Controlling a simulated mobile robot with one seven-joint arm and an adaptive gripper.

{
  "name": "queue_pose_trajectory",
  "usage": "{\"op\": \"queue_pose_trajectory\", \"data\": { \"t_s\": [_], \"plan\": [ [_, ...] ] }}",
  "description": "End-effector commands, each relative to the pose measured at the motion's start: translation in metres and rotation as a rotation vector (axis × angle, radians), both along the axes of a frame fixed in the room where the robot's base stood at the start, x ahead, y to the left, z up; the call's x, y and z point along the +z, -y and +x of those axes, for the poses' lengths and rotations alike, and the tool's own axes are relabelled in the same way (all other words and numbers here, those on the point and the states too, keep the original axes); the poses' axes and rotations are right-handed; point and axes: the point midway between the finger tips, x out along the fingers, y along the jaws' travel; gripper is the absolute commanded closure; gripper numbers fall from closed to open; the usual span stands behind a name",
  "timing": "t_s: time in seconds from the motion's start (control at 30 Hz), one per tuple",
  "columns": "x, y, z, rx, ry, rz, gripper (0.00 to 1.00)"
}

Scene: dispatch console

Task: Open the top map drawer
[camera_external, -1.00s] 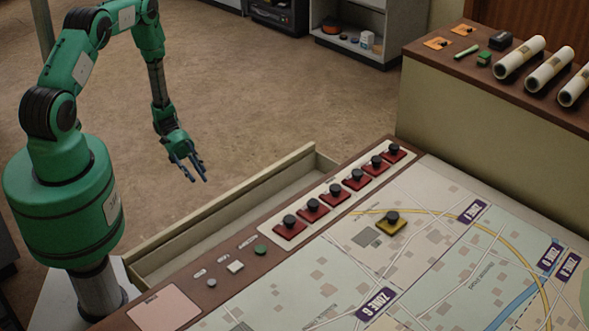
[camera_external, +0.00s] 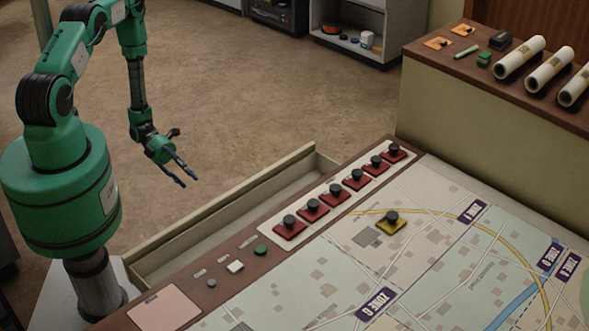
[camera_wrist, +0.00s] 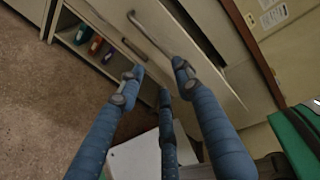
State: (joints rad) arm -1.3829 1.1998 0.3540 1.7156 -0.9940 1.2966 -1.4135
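The cream top map drawer (camera_external: 235,199) is pulled out from the near edge of the map console, and its empty-looking interior shows in the external view. In the wrist view, a pale drawer front with a long dark bar handle (camera_wrist: 152,36) lies ahead of the fingers. My gripper (camera_external: 190,181) hangs just outside the drawer's outer wall, over the floor in the picture. Its blue fingers (camera_wrist: 158,72) are spread with nothing between them, and they look clear of the handle.
The console top (camera_external: 290,285) carries a map, a row of red switches (camera_external: 330,194) and a yellow one. A raised shelf (camera_external: 465,100) with rolled maps stands at the back right. Below the drawer, an open shelf (camera_wrist: 72,42) holds colored items. The floor beside the drawer is clear.

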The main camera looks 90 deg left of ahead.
Motion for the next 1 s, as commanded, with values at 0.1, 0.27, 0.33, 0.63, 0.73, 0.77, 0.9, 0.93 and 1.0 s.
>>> {"op": "queue_pose_trajectory", "data": {
  "t_s": [0.1,0.27,0.33,0.63,0.73,0.77,0.9,0.93,1.0],
  "plan": [
    [0.0,0.0,-0.001,0.014,-0.03,-0.028,0.65],
    [0.0,0.001,-0.001,0.016,-0.036,-0.033,0.65],
    [0.0,0.001,-0.001,0.016,-0.035,-0.032,0.65],
    [-0.001,0.004,0.002,0.015,-0.033,-0.032,0.65],
    [-0.002,0.008,0.006,0.014,-0.033,-0.032,0.65],
    [-0.003,0.01,0.008,0.012,-0.033,-0.031,0.65],
    [-0.006,0.021,0.018,0.012,-0.034,-0.033,0.65],
    [-0.007,0.024,0.021,0.012,-0.034,-0.033,0.65],
    [-0.009,0.03,0.027,0.013,-0.034,-0.033,0.65]
  ]
}}
